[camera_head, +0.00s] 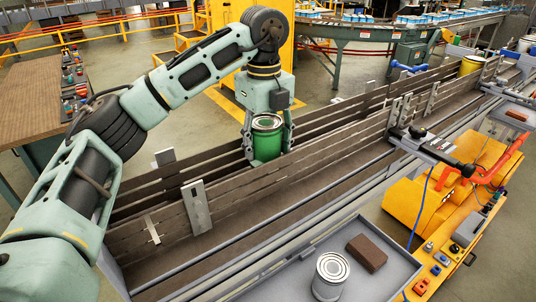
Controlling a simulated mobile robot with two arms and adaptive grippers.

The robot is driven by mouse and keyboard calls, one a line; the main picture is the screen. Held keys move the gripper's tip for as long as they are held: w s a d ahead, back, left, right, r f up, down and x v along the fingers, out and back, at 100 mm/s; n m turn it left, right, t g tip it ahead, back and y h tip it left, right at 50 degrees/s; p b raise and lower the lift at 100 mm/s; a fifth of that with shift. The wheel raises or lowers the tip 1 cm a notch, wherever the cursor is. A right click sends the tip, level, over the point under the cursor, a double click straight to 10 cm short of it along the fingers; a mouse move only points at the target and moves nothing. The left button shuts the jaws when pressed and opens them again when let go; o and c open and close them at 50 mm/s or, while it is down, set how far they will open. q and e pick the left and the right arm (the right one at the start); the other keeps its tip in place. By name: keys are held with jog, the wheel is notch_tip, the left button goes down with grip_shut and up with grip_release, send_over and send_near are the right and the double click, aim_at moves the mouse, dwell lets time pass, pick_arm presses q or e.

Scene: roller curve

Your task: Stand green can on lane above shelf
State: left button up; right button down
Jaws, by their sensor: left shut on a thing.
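A green can (266,140) with a pale metal lid is upright in my left gripper (267,145). The fingers are shut on its two sides, and the arm comes in from the left. The can is over the long dark lane (330,185) between slatted side rails (250,192). Its base is partly behind the near rail, so I cannot tell whether it touches the lane. The grey shelf (382,268) runs along the near side, lower right of the lane. My right gripper is not in view.
A yellow can (470,65) stands farther up the lane. A wooden table (35,93) is at left.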

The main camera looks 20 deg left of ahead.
aim_at(264, 158)
pick_arm(q)
jog(key=shift+f, duration=0.55)
notch_tip(264, 158, down, 2)
jog(key=shift+s+f+p, duration=0.1)
jog(key=shift+s+p, duration=0.05)
jog(key=shift+p, duration=0.55)
jog(key=shift+f, duration=0.65)
jog(key=o, duration=1.4)
jog(key=shift+r, duration=0.1)
jog(key=shift+c, duration=0.2)
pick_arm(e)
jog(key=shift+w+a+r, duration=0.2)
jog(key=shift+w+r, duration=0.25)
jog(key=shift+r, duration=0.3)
